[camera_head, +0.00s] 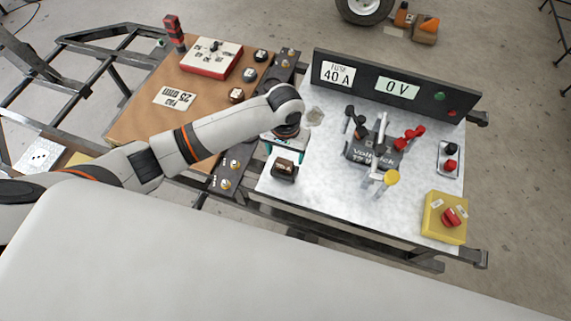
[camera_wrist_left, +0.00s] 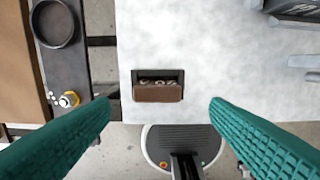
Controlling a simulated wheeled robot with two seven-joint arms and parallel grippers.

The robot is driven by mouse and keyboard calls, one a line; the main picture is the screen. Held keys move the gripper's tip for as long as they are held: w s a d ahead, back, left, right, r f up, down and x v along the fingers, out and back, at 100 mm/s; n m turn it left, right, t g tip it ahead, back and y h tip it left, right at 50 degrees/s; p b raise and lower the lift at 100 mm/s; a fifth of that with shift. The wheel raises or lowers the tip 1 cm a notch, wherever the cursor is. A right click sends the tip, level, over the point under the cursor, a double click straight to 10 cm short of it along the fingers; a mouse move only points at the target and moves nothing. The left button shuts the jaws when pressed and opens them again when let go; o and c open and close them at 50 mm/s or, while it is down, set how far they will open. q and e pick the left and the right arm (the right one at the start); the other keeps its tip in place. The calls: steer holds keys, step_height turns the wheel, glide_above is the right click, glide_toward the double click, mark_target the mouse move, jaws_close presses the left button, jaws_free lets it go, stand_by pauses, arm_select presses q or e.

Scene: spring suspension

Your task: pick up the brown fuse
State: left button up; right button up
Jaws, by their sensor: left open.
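The brown fuse (camera_wrist_left: 158,94) is a small brown block in the wrist view, at the front edge of a dark holder (camera_wrist_left: 158,75) with pale lettering inside. The holder sits near the edge of the light metal tabletop. In the head view the fuse and holder show as a small dark brown block (camera_head: 284,170) at the table's front left. My left gripper (camera_wrist_left: 160,105) has green ridged fingers spread wide, one on each side of the fuse, not touching it. In the head view the left gripper (camera_head: 283,145) is just behind the block, partly hidden by its wrist. My right gripper is not in view.
A black panel (camera_head: 455,97) with "FUSE 40 A" and "0 V" labels stands along the table's back. A brown board (camera_head: 135,123) with a red-edged box lies left.

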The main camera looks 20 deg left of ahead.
mark_target(284, 161)
arm_select(q)
steer(key=f, duration=0.6)
steer(key=shift+w+a+f, duration=0.1)
steer(key=shift+a+f, duration=0.1)
steer(key=shift+f, duration=0.1)
steer(key=shift+c, duration=0.3)
steer(key=c, duration=1)
steer(key=shift+r, duration=0.1)
